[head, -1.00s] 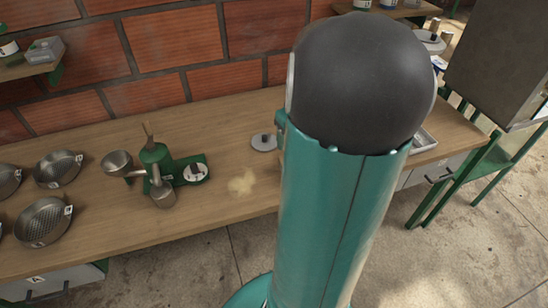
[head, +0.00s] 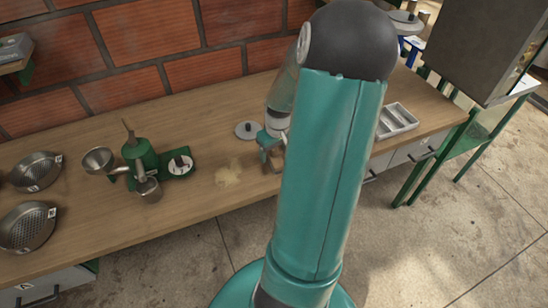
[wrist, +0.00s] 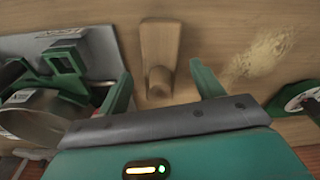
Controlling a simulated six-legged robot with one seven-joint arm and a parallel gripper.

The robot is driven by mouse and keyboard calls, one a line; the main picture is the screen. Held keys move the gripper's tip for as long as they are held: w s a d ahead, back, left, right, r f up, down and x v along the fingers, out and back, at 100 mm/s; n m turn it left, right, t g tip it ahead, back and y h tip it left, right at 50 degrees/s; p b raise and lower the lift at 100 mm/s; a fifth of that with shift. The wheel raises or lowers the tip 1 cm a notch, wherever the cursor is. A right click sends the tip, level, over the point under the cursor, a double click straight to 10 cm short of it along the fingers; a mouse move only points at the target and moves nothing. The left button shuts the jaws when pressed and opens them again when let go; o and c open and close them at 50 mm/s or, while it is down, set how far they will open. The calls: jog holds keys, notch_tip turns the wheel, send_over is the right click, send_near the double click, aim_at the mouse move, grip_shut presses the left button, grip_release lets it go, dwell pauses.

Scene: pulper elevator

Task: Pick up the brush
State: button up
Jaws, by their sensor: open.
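The brush (wrist: 160,45) appears in the wrist view as a light wooden piece with a rounded end, blurred, on the wooden table. My gripper (wrist: 163,84) is open, with its two green fingers apart on either side of the brush's near end. Whether they touch it cannot be told. In the head view my gripper (head: 271,145) is low over the table, partly hidden behind my teal arm. Brush bristles are not clearly visible.
Pale powder (head: 228,174) lies on the table (head: 215,200) beside the gripper. A green grinder-like device (head: 142,158) and metal strainers (head: 28,228) stand left. A grey disc (head: 247,130) lies behind. A metal tray (head: 397,120) is at right.

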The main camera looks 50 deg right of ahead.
jog(key=shift+f, duration=0.4)
jog(key=c, duration=1.2)
jog(key=shift+d+r, duration=0.1)
jog(key=shift+r, duration=0.45)
notch_tip(320, 180, up, 2)
jog(key=shift+r, duration=0.25)
jog(key=a+r, duration=0.3)
jog(key=a, duration=0.1)
jog(key=a+r, duration=0.3)
jog(key=a, duration=0.2)
jog(key=a+r, duration=0.3)
jog(key=a, duration=0.2)
jog(key=shift+w+a+r, duration=0.1)
jog(key=shift+r, duration=0.15)
